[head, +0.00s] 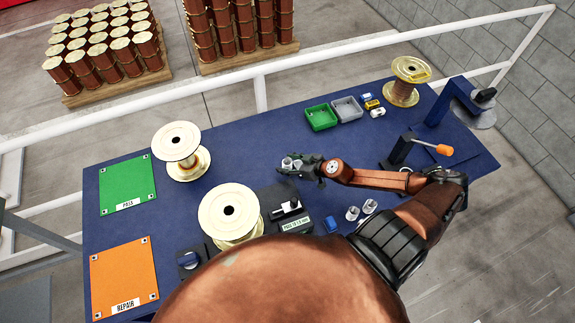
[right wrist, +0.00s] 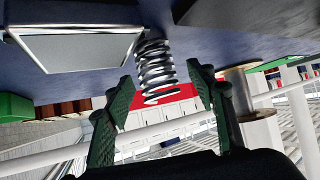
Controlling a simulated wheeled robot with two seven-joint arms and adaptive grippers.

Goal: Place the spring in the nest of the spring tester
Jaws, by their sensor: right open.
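A silver coil spring (right wrist: 155,72) shows in the right wrist view, between the two dark green fingers of my right gripper (right wrist: 160,100). The fingers are apart, with a gap on each side of the spring. In the head view my right gripper (head: 300,167) is over the middle of the blue table, and small silver pieces show at its fingertips. Two more silver coil-like pieces (head: 352,213) stand near the front edge. A blue stand with a black block and an orange-knobbed lever (head: 430,147) is at the right; I cannot tell whether it is the tester. My left gripper is not in view.
The blue table (head: 240,150) carries spools (head: 178,146) at left and back right, a green tray (head: 320,117) and a grey tray (head: 346,108). A black fixture with a label (head: 297,225) is left of my arm. Green (head: 127,184) and orange (head: 124,278) pads lie at left.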

